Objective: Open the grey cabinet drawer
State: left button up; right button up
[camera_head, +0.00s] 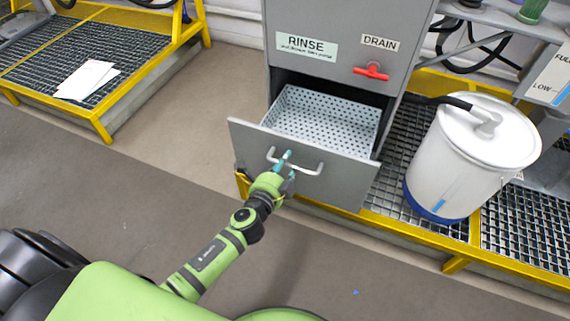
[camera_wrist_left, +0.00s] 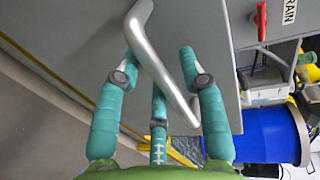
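The grey cabinet (camera_head: 340,55) stands at the top middle of the head view. Its drawer (camera_head: 243,139) is pulled well out, showing a perforated light tray (camera_head: 322,122) inside. The drawer front carries a silver bar handle (camera_head: 309,170). My left gripper (camera_head: 288,163) is at the left part of this handle. In the left wrist view, the handle (camera_wrist_left: 160,65) runs between the teal fingers of the gripper (camera_wrist_left: 158,68). The fingers are spread, with a visible gap between the right finger and the bar. My right gripper is not in view.
A white drum (camera_head: 465,150) with a lid stands on the grating right of the drawer. A red valve handle (camera_head: 371,71) sits on the cabinet above the drawer. A yellow-framed grating platform (camera_head: 130,40) with papers is at the left. The floor (camera_head: 130,180) between is clear.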

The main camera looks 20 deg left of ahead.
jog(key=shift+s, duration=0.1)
pick_arm(q)
jog(key=shift+s, duration=0.15)
jog(key=v, duration=1.1)
jog(key=shift+s, duration=0.35)
jog(key=s+a+f+n+g+y, duration=0.1)
jog(key=s+a+f+n+g, duration=0.15)
jog(key=f+n, duration=0.4)
jog(key=s+a+f+n+g+y, duration=0.2)
jog(key=s+f+n+g, duration=0.15)
jog(key=f, duration=0.65)
jog(key=s+d+f+n+g+h, duration=0.25)
jog(key=s+f+n+g, duration=0.3)
jog(key=s+f, duration=0.45)
jog(key=s+a+r+g+p, duration=0.1)
jog(key=s+r+g+p, duration=0.2)
jog(key=s+p, duration=1.4)
notch_tip(320, 180, up, 4)
jog(key=p, duration=0.4)
jog(key=shift+a, duration=0.25)
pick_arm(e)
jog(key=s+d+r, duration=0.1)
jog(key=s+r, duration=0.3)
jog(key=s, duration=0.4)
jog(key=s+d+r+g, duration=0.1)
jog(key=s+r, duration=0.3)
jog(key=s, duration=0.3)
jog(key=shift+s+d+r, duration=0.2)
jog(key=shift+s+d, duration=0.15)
